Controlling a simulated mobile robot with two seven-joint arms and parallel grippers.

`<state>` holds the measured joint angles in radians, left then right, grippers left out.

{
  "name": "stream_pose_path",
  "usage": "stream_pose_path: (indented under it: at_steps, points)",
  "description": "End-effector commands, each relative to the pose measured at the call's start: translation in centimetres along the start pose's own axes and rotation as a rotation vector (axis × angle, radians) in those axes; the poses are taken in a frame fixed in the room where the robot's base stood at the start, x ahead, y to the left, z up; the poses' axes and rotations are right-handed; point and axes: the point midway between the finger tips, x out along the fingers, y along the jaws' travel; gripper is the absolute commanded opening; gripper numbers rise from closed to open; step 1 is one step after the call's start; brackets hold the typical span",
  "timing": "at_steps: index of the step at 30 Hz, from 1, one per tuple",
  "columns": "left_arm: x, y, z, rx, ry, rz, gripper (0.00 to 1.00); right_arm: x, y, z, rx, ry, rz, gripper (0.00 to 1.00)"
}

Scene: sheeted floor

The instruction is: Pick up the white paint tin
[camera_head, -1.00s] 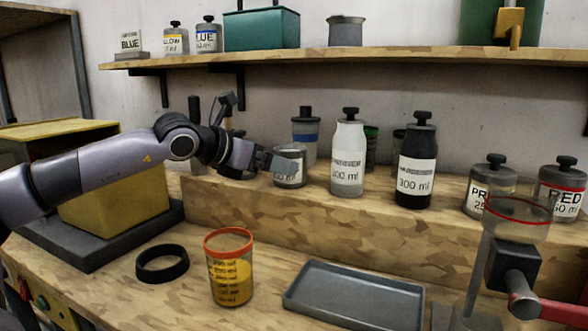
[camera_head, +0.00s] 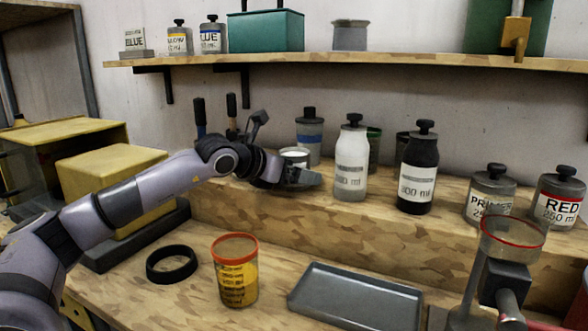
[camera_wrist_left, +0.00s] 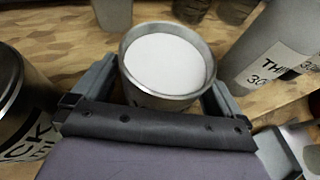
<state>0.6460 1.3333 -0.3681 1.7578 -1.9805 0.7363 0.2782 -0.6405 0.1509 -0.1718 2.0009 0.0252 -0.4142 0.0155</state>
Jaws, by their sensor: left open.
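The white paint tin (camera_wrist_left: 166,66) is an open metal tin filled with white. In the left wrist view it sits between the two fingers of my left gripper (camera_wrist_left: 165,85), which are open on either side of it. In the head view the tin (camera_head: 295,153) stands on the raised wooden step, and my left gripper (camera_head: 300,178) is in front of it, hiding its lower part. Whether the fingers touch the tin cannot be told. My right gripper is not in view.
A white bottle (camera_head: 351,165) and a black bottle (camera_head: 417,172) stand right of the tin.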

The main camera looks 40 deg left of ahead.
Motion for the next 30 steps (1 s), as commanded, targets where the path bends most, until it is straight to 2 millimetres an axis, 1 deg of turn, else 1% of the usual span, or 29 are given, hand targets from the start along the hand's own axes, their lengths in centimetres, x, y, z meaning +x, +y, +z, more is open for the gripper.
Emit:
stream_pose_path:
  at_steps: [7,8,9,11,12,14,15,24,28,30]
  points:
    - [0.1,0.0,0.0,0.000,0.000,0.000,1.00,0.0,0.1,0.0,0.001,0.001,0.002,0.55]
    - [0.1,0.0,0.0,0.000,0.000,0.000,0.97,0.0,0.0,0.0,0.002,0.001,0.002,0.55]
    - [0.1,0.0,0.0,0.000,0.000,0.000,0.84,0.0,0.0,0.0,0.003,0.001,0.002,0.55]
    - [0.1,0.0,0.0,0.000,0.000,0.000,0.64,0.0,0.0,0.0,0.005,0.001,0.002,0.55]
    - [0.1,0.0,0.0,0.000,0.000,0.000,0.51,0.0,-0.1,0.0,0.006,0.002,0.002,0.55]
    - [0.1,0.0,0.0,0.000,0.000,0.000,0.32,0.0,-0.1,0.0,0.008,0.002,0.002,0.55]
    - [0.0,0.0,0.2,0.000,-0.005,0.000,0.30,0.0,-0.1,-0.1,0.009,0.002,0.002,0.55]
    - [-0.1,0.0,0.4,0.000,-0.006,0.000,0.30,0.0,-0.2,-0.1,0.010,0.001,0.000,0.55]
    - [-0.4,0.0,1.3,-0.001,-0.008,0.001,0.30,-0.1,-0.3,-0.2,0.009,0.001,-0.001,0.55]
    - [-0.7,0.0,2.1,-0.002,-0.010,0.000,0.30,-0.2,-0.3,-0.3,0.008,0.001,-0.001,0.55]
